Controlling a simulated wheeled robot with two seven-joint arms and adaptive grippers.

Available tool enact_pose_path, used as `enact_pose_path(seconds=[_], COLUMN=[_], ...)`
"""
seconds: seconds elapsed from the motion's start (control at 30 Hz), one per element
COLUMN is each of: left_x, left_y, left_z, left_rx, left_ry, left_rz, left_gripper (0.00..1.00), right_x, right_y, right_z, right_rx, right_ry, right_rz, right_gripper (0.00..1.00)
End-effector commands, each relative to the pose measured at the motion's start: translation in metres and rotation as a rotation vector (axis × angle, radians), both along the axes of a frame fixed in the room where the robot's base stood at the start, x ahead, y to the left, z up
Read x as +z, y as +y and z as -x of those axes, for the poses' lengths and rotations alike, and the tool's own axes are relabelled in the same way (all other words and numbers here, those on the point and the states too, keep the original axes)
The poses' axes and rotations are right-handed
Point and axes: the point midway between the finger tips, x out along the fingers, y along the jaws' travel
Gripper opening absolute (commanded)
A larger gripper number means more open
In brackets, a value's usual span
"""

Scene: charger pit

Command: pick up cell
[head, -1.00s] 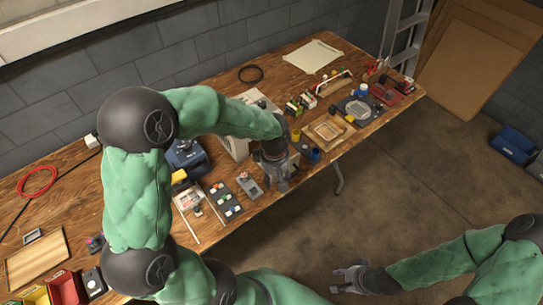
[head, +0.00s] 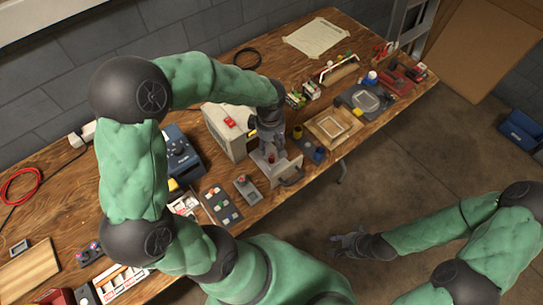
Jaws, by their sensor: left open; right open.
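My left gripper (head: 270,153) is open and points down over a pale drawer-like tray (head: 288,172) at the front of the beige box (head: 219,132). A small reddish spot shows by its fingertips. It may be a cell, but it is too small and too covered by the fingers to tell. A dark tray (head: 222,207) holding several small coloured pieces lies on the table to the left of the gripper. My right gripper (head: 350,241) is open and empty, out over the floor in front of the table.
A grey device (head: 248,190) stands close to the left gripper at the table's front edge. A wooden frame (head: 334,124) and small yellow and blue cups (head: 318,154) are to the right. A blue device (head: 181,155) stands left of the beige box.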

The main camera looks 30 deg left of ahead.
Motion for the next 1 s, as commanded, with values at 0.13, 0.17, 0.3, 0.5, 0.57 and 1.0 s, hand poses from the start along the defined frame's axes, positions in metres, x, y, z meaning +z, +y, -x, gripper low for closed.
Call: enact_pose_path(seconds=[0.13, 0.17, 0.3, 0.5, 0.57, 1.0], left_x=[-0.026, -0.028, -0.035, -0.057, -0.067, -0.082], left_y=[0.000, 0.000, 0.000, -0.002, -0.002, -0.002], left_z=[0.000, 0.000, -0.001, -0.003, -0.004, -0.005], left_rx=[0.000, 0.000, -0.001, 0.001, 0.000, 0.000], left_ry=[0.002, 0.001, 0.000, 0.001, 0.002, 0.000], left_rz=[0.001, 0.001, 0.000, 0.001, 0.001, 0.000], left_gripper=[0.49, 0.49, 0.49, 0.49, 0.49, 0.35], right_x=[-0.010, -0.011, -0.013, -0.026, -0.031, -0.036], right_y=[0.000, 0.000, 0.000, 0.000, 0.000, 0.000], right_z=[0.000, 0.000, 0.000, 0.000, 0.000, 0.000], right_rx=[0.000, 0.000, 0.000, 0.001, 0.001, 0.001], right_ry=[0.000, 0.000, 0.000, -0.001, -0.001, -0.001], right_rz=[0.000, 0.000, 0.000, 0.000, 0.000, 0.000], right_gripper=[0.44, 0.44, 0.44, 0.44, 0.44, 0.44])
